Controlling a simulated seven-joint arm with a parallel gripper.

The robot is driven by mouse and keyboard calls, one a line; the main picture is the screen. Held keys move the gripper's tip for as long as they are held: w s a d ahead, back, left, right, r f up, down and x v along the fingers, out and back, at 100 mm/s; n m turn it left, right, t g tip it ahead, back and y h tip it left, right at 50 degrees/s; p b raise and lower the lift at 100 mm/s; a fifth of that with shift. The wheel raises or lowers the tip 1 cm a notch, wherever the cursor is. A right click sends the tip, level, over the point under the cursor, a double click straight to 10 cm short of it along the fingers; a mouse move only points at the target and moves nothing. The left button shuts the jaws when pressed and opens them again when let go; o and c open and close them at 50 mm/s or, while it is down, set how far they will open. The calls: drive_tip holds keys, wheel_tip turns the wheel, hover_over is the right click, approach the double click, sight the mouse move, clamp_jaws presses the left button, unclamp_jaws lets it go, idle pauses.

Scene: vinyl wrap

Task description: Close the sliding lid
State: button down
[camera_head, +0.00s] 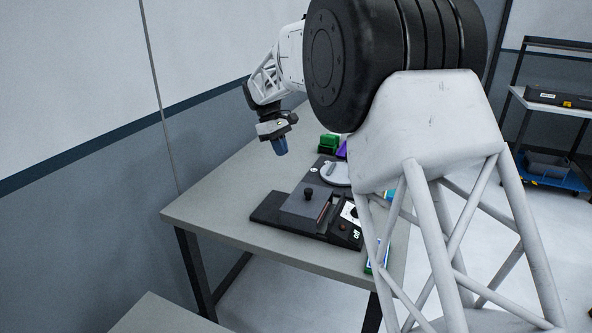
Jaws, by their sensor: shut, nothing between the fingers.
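The sliding lid (304,207) is a grey flat panel with a black knob (308,193) standing on it. It sits on a long black base (266,211) near the front of the table. An uncovered slot with something reddish in it shows just right of the lid. My gripper (280,147) is in the air above and behind the lid, up and left of it in the picture, pointing down and apart from it. Its blue-tipped fingers are together with nothing held.
The grey table (220,205) is clear on its left side. A round light-grey device (335,173) stands behind the lid, with green blocks (328,143) and a purple item (342,150) farther back. My arm hides the table's right part. A shelf cart (555,100) stands far right.

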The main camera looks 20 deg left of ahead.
drive_tip(key=shift+a, duration=0.3)
hover_over(305, 197)
drive_tip(key=a, duration=0.4)
drive_tip(key=f, duration=0.9)
drive_tip(key=shift+w+d+f, duration=0.1)
drive_tip(key=shift+w+d, duration=0.15)
drive_tip(key=shift+w, duration=0.05)
drive_tip(key=shift+s+d, duration=0.2)
drive_tip(key=shift+d, duration=0.5)
